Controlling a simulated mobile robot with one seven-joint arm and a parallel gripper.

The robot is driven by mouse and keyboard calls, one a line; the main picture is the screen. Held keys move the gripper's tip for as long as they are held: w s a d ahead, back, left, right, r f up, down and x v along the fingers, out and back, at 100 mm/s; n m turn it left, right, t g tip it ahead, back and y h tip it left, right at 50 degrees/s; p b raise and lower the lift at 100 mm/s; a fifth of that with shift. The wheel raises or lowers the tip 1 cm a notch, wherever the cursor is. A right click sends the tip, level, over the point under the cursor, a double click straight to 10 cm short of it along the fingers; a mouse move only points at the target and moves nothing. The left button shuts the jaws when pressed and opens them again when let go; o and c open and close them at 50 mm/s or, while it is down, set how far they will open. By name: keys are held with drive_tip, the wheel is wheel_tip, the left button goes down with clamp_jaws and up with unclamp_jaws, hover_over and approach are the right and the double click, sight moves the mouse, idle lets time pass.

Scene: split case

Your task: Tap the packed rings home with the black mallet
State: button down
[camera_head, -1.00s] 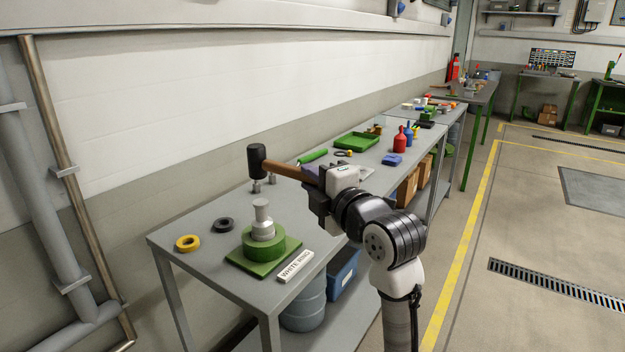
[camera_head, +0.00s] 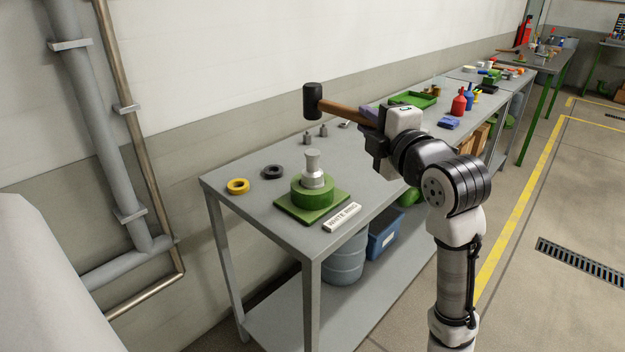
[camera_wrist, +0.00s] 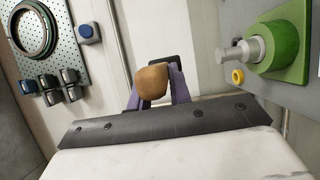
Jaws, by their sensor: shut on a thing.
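The black mallet (camera_head: 312,99) is held in the air above the bench, its wooden handle roughly level and its head pointing left. My gripper (camera_head: 374,118) is shut on the handle; the handle's end shows between the purple fingers in the wrist view (camera_wrist: 153,82). On the bench a green round housing (camera_head: 312,192) stands on a green square plate (camera_head: 285,209). A pale grey stepped piece (camera_head: 313,172) stands upright in its middle. The mallet is behind and above it, apart from it. Whether rings sit inside the housing is hidden. The housing also shows in the wrist view (camera_wrist: 286,42).
A yellow ring (camera_head: 238,186) and a black ring (camera_head: 272,172) lie left of the plate. Small grey pegs (camera_head: 323,130) stand behind. A green tray (camera_head: 413,98) and red bottle (camera_head: 459,103) are farther right.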

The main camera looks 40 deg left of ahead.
drive_tip(key=shift+s+f, duration=0.2)
drive_tip(key=shift+f, duration=0.2)
drive_tip(key=shift+w+f, duration=0.35)
drive_tip(key=shift+w, duration=0.05)
drive_tip(key=shift+s+r, duration=0.2)
drive_tip(key=shift+r, duration=0.25)
drive_tip(key=shift+r+p, duration=0.8)
drive_tip(key=shift+r, duration=0.5)
drive_tip(key=shift+f, duration=0.1)
drive_tip(key=c, duration=2)
unclamp_jaws()
clamp_jaws()
